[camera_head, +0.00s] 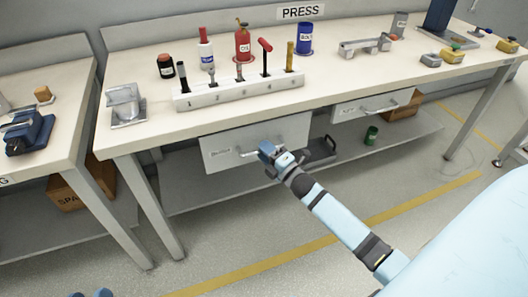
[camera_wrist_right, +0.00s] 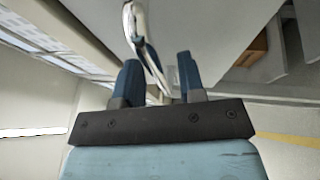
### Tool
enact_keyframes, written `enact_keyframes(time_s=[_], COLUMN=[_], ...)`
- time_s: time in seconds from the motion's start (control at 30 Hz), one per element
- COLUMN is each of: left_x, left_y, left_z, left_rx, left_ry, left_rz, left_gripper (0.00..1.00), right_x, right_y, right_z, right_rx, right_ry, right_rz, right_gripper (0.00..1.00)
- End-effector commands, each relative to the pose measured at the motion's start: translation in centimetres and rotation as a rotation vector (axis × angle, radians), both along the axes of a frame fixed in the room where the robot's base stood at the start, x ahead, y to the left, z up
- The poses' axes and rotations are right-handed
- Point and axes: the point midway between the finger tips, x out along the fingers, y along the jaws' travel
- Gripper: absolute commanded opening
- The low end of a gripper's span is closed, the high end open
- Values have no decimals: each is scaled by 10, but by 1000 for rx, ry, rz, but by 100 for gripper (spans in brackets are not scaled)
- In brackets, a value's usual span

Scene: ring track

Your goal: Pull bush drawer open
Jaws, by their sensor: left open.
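The bush drawer (camera_head: 284,133) is a light grey front under the table edge, with a label at its left and a metal bar handle. The drawer also shows in the right wrist view (camera_wrist_right: 205,30). My right gripper (camera_head: 272,154) is at this handle. In the wrist view its two dark blue fingers (camera_wrist_right: 160,75) stand apart, with the pale handle bar (camera_wrist_right: 139,30) running between them, nearer the left finger. I cannot tell whether the bar is touched. I see no clear gap behind the drawer front. Only the blue fingertips of my left gripper (camera_head: 90,294) show, far from the drawer.
The table (camera_head: 135,147) carries a numbered white block (camera_head: 245,94), bottles and fixtures. A second drawer (camera_head: 350,111) is to the right. Below is a shelf (camera_head: 190,195) with a green can (camera_head: 371,135). The floor in front is clear, with a yellow line.

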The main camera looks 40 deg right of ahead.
Motion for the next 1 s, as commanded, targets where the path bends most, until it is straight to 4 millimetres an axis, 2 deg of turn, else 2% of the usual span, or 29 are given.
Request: enact_keyframes(time_s=[0.37, 0.53, 0.83, 1.0], left_x=[0, 0, 1, 2], left_y=[-1, -1, -1, 2], left_z=[4, 4, 4, 2], left_rx=[-8, -5, 0, 26], left_ry=[-13, -14, -12, 17], left_rz=[-4, -4, -6, 1], left_gripper=[43, 43, 43, 43], right_x=[6, 6, 3, -14], right_y=[1, 1, 2, 6], right_z=[1, 1, 1, 3], right_rx=[0, 0, 0, 1], right_ry=[1, 1, 1, 3], right_rz=[0, 0, 0, 0], right_gripper=[36, 0, 0, 0])
